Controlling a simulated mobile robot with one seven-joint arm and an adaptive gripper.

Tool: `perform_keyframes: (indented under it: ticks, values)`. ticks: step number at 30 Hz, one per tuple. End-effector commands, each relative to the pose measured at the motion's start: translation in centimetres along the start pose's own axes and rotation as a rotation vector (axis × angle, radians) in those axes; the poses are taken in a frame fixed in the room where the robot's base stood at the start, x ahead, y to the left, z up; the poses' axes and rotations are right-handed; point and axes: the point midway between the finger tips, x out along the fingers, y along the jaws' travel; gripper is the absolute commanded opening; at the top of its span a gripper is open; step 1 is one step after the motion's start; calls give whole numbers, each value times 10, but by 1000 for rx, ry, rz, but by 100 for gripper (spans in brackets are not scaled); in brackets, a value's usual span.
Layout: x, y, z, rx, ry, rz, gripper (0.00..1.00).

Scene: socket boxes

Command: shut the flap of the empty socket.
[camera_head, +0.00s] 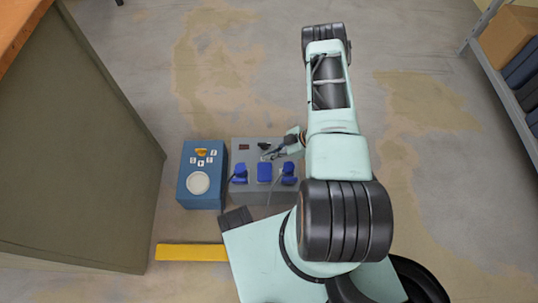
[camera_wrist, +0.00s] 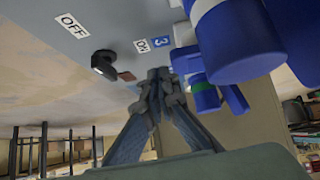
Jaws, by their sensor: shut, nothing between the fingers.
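The grey socket box (camera_head: 252,193) stands on the floor left of my arm, with three blue sockets in a row. The left socket (camera_head: 239,174) and the right socket (camera_head: 288,173) each appear to have a plug and cable. The middle socket (camera_head: 264,172) shows a flat blue face and no cable; I cannot tell how far its flap stands open. My gripper (camera_head: 268,153) is shut and empty above the box, just behind the middle socket. In the wrist view its fingertips (camera_wrist: 160,76) meet beside blue socket parts (camera_wrist: 240,45) and below the label "3"; contact is unclear.
A black rotary switch (camera_wrist: 101,62) sits between OFF and ON labels on the panel. A blue box (camera_head: 203,201) with a round white disc stands left of the socket box. A large cabinet (camera_head: 75,150) is further left, and a yellow floor strip (camera_head: 190,252) lies in front.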

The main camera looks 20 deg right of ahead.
Motion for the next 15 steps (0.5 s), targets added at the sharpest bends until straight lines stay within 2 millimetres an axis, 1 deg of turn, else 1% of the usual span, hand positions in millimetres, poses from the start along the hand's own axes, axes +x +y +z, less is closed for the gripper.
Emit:
perform_keyframes:
  ticks: [6, 11, 14, 15]
  values:
    - [-8, 1, -8, 0, 0, 0, 0]
    - [-11, 1, -9, 0, 0, 0, 0]
    - [-20, 2, -9, -1, -1, 2, 0]
    - [-26, 2, -8, 0, -2, 3, 0]
